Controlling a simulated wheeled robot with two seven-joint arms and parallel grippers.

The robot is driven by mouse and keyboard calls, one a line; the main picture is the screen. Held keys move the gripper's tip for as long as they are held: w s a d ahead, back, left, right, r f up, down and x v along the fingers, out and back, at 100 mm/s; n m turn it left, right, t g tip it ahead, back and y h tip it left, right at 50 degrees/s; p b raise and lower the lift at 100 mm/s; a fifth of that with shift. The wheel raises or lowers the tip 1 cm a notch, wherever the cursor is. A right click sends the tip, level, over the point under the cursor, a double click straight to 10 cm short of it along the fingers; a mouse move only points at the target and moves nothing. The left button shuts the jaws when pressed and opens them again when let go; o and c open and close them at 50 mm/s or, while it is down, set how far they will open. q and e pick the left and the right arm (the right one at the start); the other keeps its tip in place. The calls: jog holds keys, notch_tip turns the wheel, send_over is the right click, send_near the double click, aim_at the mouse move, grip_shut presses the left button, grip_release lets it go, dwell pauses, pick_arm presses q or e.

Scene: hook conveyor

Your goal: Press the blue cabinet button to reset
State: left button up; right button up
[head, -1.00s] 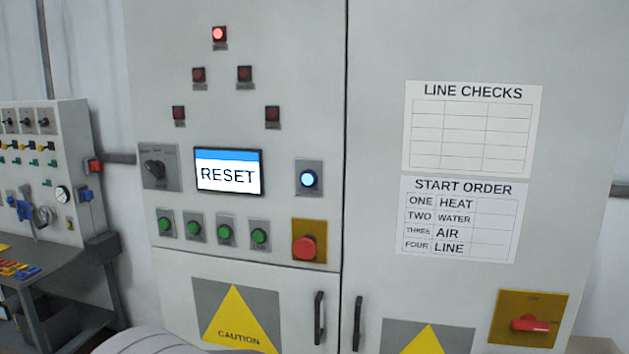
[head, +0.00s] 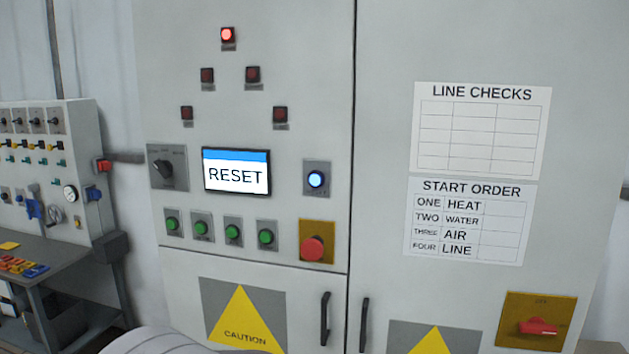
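The blue button (head: 316,179) is lit and sits on a grey plate on the cabinet (head: 385,120), right of the screen. The screen (head: 236,178) reads RESET under a blue bar. Neither of my grippers shows in the head view. A pale rounded shape, cut off by the bottom edge, covers part of the lower cabinet.
A red mushroom button (head: 312,248) on a yellow plate is below the blue button. Green buttons (head: 233,232) line up to its left, a rotary switch (head: 163,168) beside the screen. One red lamp (head: 227,35) is lit. A side bench (head: 60,262) stands at left.

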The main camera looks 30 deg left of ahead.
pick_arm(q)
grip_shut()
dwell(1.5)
